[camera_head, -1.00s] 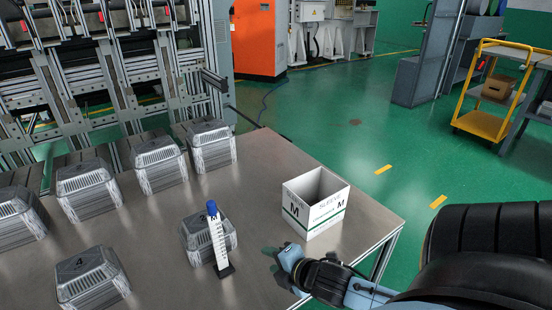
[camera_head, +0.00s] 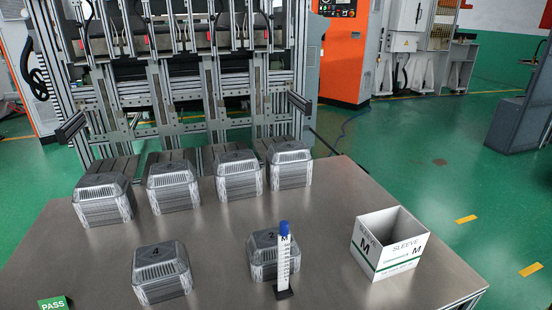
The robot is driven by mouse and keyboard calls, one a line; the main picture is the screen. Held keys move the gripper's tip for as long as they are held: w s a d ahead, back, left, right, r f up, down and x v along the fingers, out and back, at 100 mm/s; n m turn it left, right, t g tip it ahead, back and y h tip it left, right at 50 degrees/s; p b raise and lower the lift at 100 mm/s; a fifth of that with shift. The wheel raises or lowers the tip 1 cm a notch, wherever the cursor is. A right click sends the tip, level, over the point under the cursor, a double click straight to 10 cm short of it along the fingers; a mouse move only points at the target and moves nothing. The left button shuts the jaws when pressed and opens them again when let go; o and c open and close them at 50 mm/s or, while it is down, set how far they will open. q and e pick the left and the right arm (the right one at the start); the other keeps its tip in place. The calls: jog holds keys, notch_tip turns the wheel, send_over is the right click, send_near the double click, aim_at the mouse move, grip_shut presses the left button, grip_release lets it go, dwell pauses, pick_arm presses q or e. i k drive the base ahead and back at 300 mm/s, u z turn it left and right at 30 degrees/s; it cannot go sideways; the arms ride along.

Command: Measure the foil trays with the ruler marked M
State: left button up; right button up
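The ruler (camera_head: 284,262), white with dark marks, a blue top and a black foot, stands upright on the table. It is just in front of a stack of foil trays (camera_head: 262,252) labelled 2. Another stack of foil trays (camera_head: 160,270), labelled 4, sits to its left. At the back of the table several more stacks stand in a row, among them a left one (camera_head: 103,200) and a right one (camera_head: 289,165). Neither of my grippers shows in the head view.
A white open-topped box (camera_head: 388,244) marked SLEEVE and M stands at the table's right side. A green PASS card (camera_head: 54,302) lies at the front left. Bare table (camera_head: 215,235) lies between the stacks. A metal-frame machine (camera_head: 190,90) stands behind the table.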

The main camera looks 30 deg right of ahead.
aim_at(283, 290)
jog(key=k, duration=1)
